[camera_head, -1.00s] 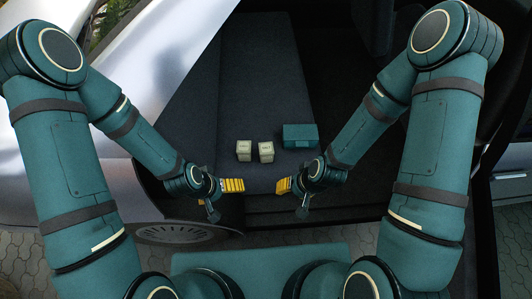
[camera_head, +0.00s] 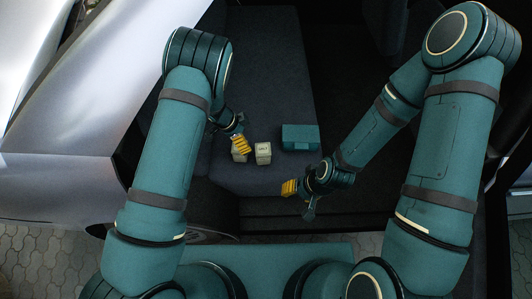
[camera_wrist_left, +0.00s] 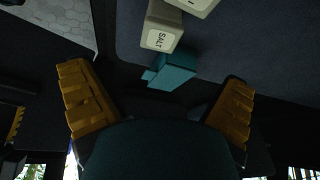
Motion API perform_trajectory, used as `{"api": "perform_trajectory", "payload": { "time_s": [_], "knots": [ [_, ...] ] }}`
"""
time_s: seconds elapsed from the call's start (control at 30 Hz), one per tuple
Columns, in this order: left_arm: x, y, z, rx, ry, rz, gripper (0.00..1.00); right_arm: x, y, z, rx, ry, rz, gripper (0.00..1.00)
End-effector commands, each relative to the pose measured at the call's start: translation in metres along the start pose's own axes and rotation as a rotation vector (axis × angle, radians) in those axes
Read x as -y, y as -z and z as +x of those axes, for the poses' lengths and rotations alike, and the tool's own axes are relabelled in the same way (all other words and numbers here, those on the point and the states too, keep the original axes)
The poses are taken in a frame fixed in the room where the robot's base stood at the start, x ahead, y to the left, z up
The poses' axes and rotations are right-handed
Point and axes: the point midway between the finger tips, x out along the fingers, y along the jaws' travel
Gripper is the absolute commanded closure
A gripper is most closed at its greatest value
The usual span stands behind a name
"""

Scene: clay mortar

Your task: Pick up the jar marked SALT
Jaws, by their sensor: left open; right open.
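The jar marked SALT (camera_wrist_left: 160,38) is a pale, squarish block-like jar with dark lettering in the left wrist view. In the head view it appears to be the right one of two pale jars (camera_head: 263,153), though its label is small there. The other pale jar (camera_head: 238,156) stands just left of it, partly hidden by my left gripper. My left gripper (camera_head: 240,143) is open and empty, with yellow fingers over or beside that left jar. The SALT jar is outside its jaws. My right gripper (camera_head: 289,187) is open, at the seat's front edge, apart from both jars.
A teal box (camera_head: 300,138) sits right of the jars; it also shows near the SALT jar in the left wrist view (camera_wrist_left: 172,75). All rest on a dark padded surface (camera_head: 262,80), clear behind them. A silver car body (camera_head: 70,120) stands at left.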

Motion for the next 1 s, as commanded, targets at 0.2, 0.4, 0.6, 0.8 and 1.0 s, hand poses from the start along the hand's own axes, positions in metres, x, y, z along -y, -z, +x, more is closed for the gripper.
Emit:
{"api": "perform_trajectory", "payload": {
  "time_s": [0.2,0.4,0.6,0.8,1.0],
  "knots": [
    [0.006,-0.002,0.005,0.068,-0.037,0.103,0.0,-0.001,-0.002,0.004,0.003,0.0,-0.001,0.53],
    [0.004,-0.006,0.038,0.069,-0.04,0.103,0.0,-0.005,-0.002,0.013,0.001,0.0,-0.002,0.53],
    [0.003,-0.007,0.073,0.069,-0.039,0.103,0.0,-0.008,0.0,0.021,-0.004,0.0,-0.002,0.53],
    [0.003,-0.007,0.087,0.067,-0.038,0.101,0.0,-0.009,0.0,0.024,-0.006,0.0,-0.003,0.53],
    [0.002,-0.004,0.1,0.067,-0.038,0.103,0.0,-0.011,0.001,0.029,-0.008,0.0,-0.003,0.53]
  ]
}}
